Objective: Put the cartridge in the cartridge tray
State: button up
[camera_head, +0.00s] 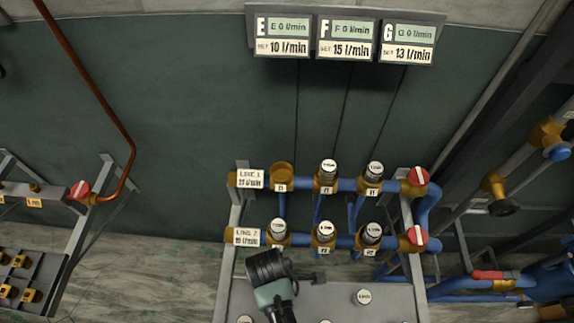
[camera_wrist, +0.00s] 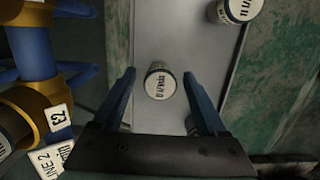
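A cartridge (camera_wrist: 158,83) with a white labelled top stands on the grey tray (camera_wrist: 165,30) in the wrist view. My gripper (camera_wrist: 159,73) is open, with one blue finger on each side of this cartridge and a visible gap to both. I cannot tell how far the fingertips are above the tray. A second cartridge (camera_wrist: 237,9) stands farther up the tray. In the head view my dark wrist (camera_head: 268,266) is over the left part of the tray (camera_head: 310,298), and one cartridge (camera_head: 364,297) shows on its right part. My wrist hides some of the tray.
The valve rack behind the tray has two blue pipe lines. The first brass socket (camera_head: 282,177) of line 1 is empty; the other sockets hold cartridges. Red valves (camera_head: 418,177) are at the right ends. Brass fittings (camera_wrist: 35,100) crowd the left of the wrist view.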

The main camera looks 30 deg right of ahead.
jog(key=shift+r, duration=0.1)
notch_tip(320, 180, up, 12)
jog(key=w+a, duration=0.1)
jog(key=shift+a, duration=0.25)
jog(key=w+r+m+t, duration=0.3)
jog(key=w+r+t, duration=0.5)
jog(key=w+r, duration=0.7)
jog(key=w+a+r+m+t, duration=0.1)
jog(key=w+r+t, duration=0.25)
jog(key=r, duration=0.45)
jog(key=w+a+r+m+t, duration=0.2)
jog(key=w+r+t, duration=0.15)
jog(key=r, duration=0.35)
notch_tip(320, 180, up, 16)
jog(key=a+r+m+t, duration=0.1)
jog(key=a+m+t, duration=0.1)
jog(key=t, duration=0.3)
jog(key=s+a+r+m+t, duration=0.1)
jog(key=s+r+t, duration=0.3)
jog(key=r, duration=0.5)
jog(key=s+a+r+m+t+y, duration=0.1)
jog(key=s+r+t, duration=0.3)
jog(key=s+r, duration=0.4)
notch_tip(320, 180, up, 2)
jog(key=shift+a+r+m, duration=0.2)
jog(key=shift+a+m, duration=0.3)
jog(key=shift+m, duration=0.1)
